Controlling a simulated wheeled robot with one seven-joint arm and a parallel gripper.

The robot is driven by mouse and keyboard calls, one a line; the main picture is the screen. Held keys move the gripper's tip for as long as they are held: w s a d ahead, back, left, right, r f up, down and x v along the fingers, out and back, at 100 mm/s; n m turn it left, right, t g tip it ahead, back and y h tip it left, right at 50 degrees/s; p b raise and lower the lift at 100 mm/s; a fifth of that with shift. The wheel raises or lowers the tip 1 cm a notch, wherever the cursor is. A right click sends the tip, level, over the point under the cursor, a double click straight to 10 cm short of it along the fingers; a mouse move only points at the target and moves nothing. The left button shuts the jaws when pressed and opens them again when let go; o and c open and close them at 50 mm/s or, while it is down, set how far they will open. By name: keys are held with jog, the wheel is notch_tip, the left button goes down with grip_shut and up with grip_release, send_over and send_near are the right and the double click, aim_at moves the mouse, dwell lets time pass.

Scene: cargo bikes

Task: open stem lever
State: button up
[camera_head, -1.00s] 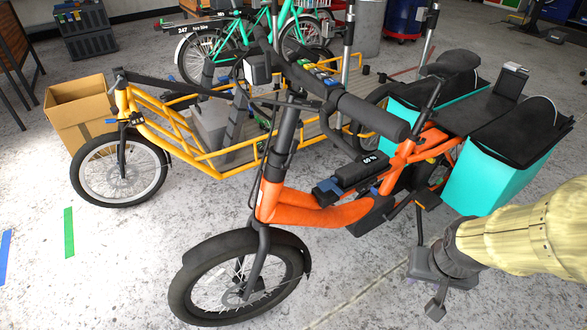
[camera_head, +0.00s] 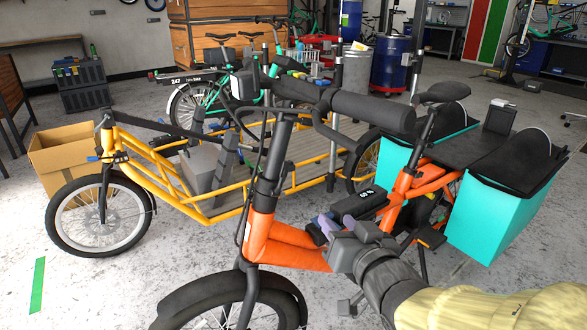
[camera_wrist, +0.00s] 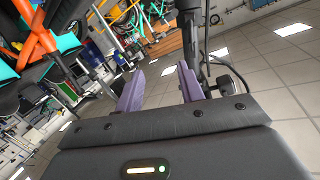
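The orange cargo bike (camera_head: 262,240) stands in front, its black stem (camera_head: 273,165) rising from the orange head tube to the handlebar (camera_head: 345,100). I cannot make out the stem lever clearly in either view. My gripper (camera_head: 335,226) is right of the head tube, near the orange frame and below the handlebar. In the wrist view my gripper (camera_wrist: 160,85) shows two purple fingers spread apart with nothing between them. A dark upright tube, probably the stem (camera_wrist: 188,38), is ahead near the right finger, with a gap that I cannot judge.
A black cable (camera_wrist: 228,68) loops beside the tube in the wrist view. A yellow cargo bike (camera_head: 165,185) stands close behind on the left. Turquoise panniers (camera_head: 500,215) hang at the right. A cardboard box (camera_head: 65,160) is far left.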

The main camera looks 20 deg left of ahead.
jog(key=s+a+r+y, duration=0.1)
jog(key=s+a+r+n+y, duration=0.1)
jog(key=a+r, duration=0.1)
jog(key=shift+r, duration=0.1)
jog(key=shift+w+a+r, duration=0.1)
jog(key=shift+w, duration=0.05)
jog(key=p, duration=0.9)
send_near(286, 170)
jog(key=b+x, duration=0.1)
jog(key=x, duration=0.9)
jog(key=shift+w+a, duration=0.3)
grip_shut()
